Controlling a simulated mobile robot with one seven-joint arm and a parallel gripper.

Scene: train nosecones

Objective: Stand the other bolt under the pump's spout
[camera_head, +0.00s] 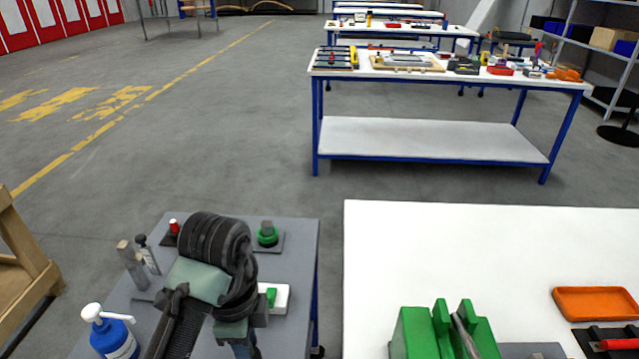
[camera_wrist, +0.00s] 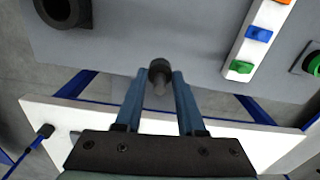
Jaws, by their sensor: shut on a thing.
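In the wrist view, my gripper (camera_wrist: 159,84) has its two blue fingers closed on a bolt (camera_wrist: 158,68). The bolt shows a dark round head and a lighter shank between the fingertips. In the head view, a blue pump bottle (camera_head: 119,347) with a white pump head and spout (camera_head: 122,318) stands at the left front of the grey table (camera_head: 302,240). Its spout points right. My arm covers the middle of this table, and the blue fingers show only partly at the bottom edge. The held bolt is hidden there.
A white strip with coloured clips (camera_wrist: 250,45) and a dark ring (camera_wrist: 65,8) lie on the grey top. A white table (camera_head: 440,250) is at right.

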